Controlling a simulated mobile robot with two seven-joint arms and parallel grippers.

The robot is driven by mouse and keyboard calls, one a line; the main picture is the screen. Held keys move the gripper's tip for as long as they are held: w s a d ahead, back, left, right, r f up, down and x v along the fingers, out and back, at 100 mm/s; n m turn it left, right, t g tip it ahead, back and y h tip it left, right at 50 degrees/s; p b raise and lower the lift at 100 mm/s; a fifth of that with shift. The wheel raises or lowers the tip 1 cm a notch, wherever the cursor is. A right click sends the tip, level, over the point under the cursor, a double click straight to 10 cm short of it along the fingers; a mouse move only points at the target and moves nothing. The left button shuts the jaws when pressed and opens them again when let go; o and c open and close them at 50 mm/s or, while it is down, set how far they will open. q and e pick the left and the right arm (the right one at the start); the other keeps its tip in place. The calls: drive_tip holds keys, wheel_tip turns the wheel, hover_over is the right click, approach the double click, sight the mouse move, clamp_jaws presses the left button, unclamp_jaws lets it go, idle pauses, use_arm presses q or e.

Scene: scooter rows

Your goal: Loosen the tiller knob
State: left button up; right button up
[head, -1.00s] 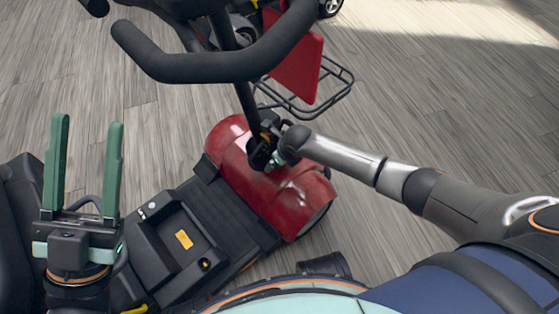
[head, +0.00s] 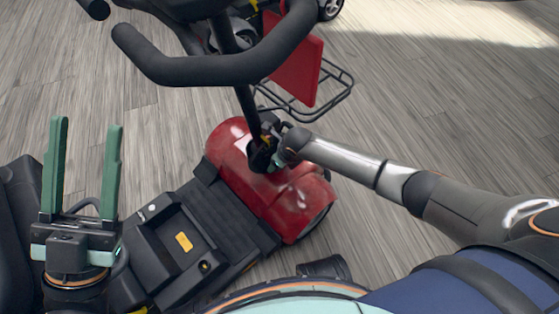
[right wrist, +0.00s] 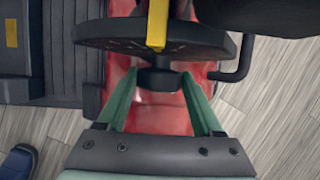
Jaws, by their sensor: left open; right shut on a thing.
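The tiller (head: 243,100) of the red scooter rises from the front cover to the black handlebar. At its foot, in the right wrist view, is a dark round disc (right wrist: 110,36) with a yellow bar (right wrist: 157,25) across it. Below the disc a short black knob (right wrist: 160,80) sits between the green fingers of my right gripper (right wrist: 160,74), which is shut on it. The fingertips are partly hidden under the disc. In the head view my right gripper (head: 273,160) is small and mostly hidden by its wrist. My left gripper (head: 84,170) is open and empty, fingers up.
The black handlebar (head: 190,68) loops above the tiller. A wire basket (head: 335,85) and a red panel (head: 295,62) stand behind it. The scooter's red cover (head: 285,200) and black footboard (head: 215,215) lie below. Wooden floor is free at right.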

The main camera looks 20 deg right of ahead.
drive_tip(key=shift+a+r+t+h+p, duration=0.15)
drive_tip(key=shift+t+h+p, duration=0.15)
drive_tip(key=shift+h+p, duration=0.5)
drive_tip(key=shift+s+a+n+t+h+p, duration=0.15)
drive_tip(key=shift+n+t+h+p, duration=0.15)
drive_tip(key=shift+h+p, duration=0.35)
drive_tip(key=shift+a+f+t+h+p, duration=0.1)
drive_tip(key=shift+f+t+h+p, duration=0.1)
drive_tip(key=shift+t+h+p, duration=0.15)
drive_tip(key=shift+f+n+t+h, duration=0.15)
drive_tip(key=shift+n+t+h, duration=0.35)
drive_tip(key=shift+h, duration=0.5)
drive_tip(key=o, duration=1.4)
drive_tip(key=shift+c, duration=0.2)
